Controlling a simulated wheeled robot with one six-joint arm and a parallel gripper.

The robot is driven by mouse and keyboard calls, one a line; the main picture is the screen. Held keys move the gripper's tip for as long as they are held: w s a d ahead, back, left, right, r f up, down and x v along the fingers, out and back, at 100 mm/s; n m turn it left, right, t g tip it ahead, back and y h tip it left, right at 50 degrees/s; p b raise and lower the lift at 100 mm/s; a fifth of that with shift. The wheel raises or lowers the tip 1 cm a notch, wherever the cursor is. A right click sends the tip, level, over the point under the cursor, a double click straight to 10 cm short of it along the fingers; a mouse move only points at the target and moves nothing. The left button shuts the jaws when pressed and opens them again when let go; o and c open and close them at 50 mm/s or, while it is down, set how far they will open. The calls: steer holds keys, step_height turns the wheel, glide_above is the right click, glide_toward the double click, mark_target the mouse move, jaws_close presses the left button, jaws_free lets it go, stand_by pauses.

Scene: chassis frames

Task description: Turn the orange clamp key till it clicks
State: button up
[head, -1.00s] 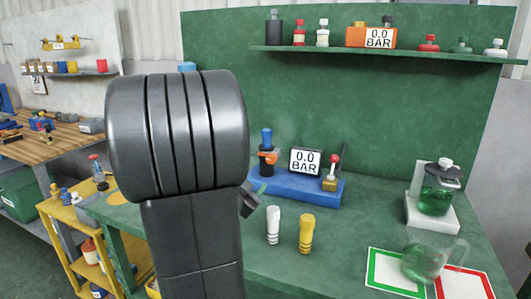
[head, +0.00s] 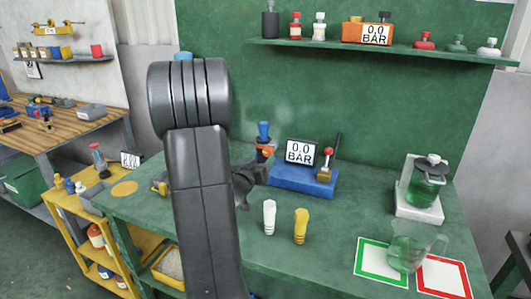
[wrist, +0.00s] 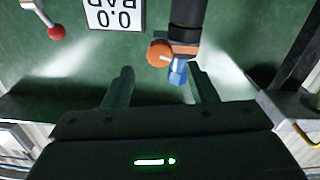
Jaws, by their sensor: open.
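The orange clamp key (head: 267,151) is on a dark upright fitting with a blue top (head: 263,130), at the left end of the blue base (head: 300,180). In the wrist view the orange key (wrist: 158,54) shows beside the dark body, with the blue part (wrist: 178,73) next to it. My gripper (wrist: 162,80) is open and empty. Its fingers are apart, with the key and blue part ahead of and between them in that view. I cannot tell whether they touch. In the head view my arm and wrist partly hide the fitting's lower left side.
The 0.0 BAR display (head: 301,151) and a red-knobbed lever (head: 328,152) are right of the key. A glass jug (head: 410,252) is at the bench's front right.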

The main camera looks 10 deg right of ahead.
mark_target(267, 152)
steer(key=x, duration=0.5)
steer(key=shift+s, duration=0.1)
steer(key=c, duration=1)
